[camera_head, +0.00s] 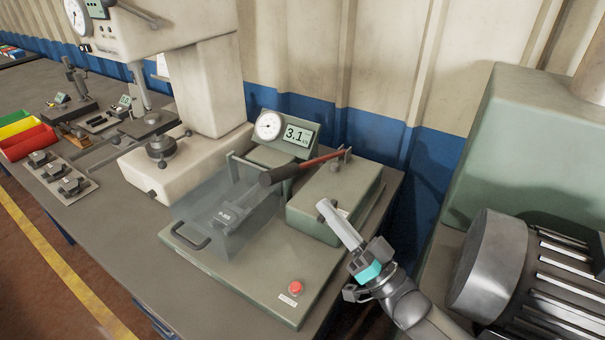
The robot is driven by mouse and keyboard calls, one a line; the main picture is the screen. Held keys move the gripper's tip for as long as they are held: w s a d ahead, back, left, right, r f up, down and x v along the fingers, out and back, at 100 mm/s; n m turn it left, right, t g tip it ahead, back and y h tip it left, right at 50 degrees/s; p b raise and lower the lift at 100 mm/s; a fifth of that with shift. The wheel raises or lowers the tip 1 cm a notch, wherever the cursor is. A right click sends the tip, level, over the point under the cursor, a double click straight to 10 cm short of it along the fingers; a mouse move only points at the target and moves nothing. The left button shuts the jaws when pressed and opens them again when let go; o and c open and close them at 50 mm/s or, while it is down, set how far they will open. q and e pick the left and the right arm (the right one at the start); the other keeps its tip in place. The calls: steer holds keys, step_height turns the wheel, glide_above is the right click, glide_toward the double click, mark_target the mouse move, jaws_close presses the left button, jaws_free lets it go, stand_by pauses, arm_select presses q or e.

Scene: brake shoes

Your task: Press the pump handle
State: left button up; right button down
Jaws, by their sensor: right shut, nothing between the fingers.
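The pump handle (307,163) is a red lever with a black grip (279,174). It runs from a pivot on top of the green pump box (320,212) toward the left, its grip end reaching over the clear guard. My right gripper (325,207) comes in from the lower right. Its fingers are shut and empty, in front of the pump box, and appear apart from the handle. My left gripper is not in view.
A clear guard (195,205) with a black handle encloses a dark part on the green baseplate (225,262). A red button (295,287) sits at its front. A gauge with a display reading 3.1 (297,135) stands behind. A large drum machine (490,265) is at right.

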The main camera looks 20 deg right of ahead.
steer(key=shift+w+a+r, duration=0.1)
steer(key=x, duration=0.9)
steer(key=shift+w+a+r, duration=0.15)
steer(key=shift+w+r, duration=0.05)
steer(key=shift+w, duration=0.1)
step_height(320, 180, down, 7)
steer(key=s+a+b, duration=0.1)
steer(key=b, duration=0.2)
steer(key=shift+s+a+f+b, duration=0.15)
steer(key=shift+s+a+b, duration=0.1)
steer(key=shift+a+b, duration=0.15)
step_height(320, 180, up, 20)
steer(key=p, duration=0.6)
